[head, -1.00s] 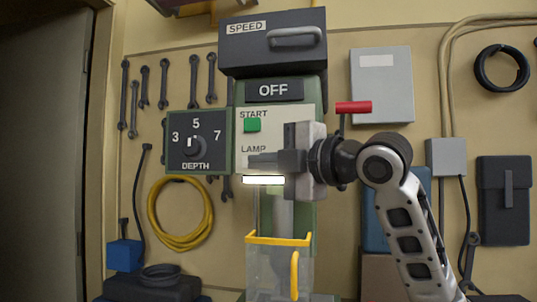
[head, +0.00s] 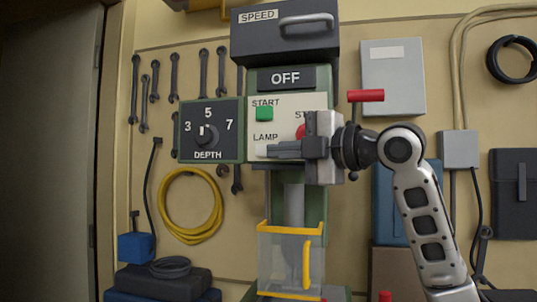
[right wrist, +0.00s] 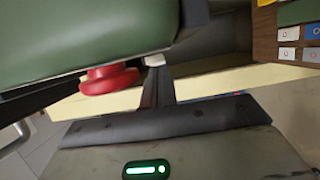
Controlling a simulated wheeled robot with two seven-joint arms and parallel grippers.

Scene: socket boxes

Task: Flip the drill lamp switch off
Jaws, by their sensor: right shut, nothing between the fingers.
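The drill press has a white control panel (head: 288,104) with a green START button (head: 264,113), a partly covered red button (head: 301,131) and the LAMP label (head: 265,137). The display (head: 285,77) reads OFF. My right gripper (head: 270,151) is shut and empty, its tips just below the LAMP label, covering the spot where a switch could be. In the right wrist view the shut fingers (right wrist: 157,76) reach towards a small pale piece (right wrist: 154,60) beside the red button (right wrist: 108,79). I cannot tell whether they touch it. No bright lamp strip shows under the panel. My left gripper is not in view.
The depth dial box (head: 211,131) sits left of the panel. A red-handled lever (head: 365,95) sticks out right, just above my right wrist. A clear guard with yellow edges (head: 291,258) hangs below. A speed cover (head: 285,34) is on top.

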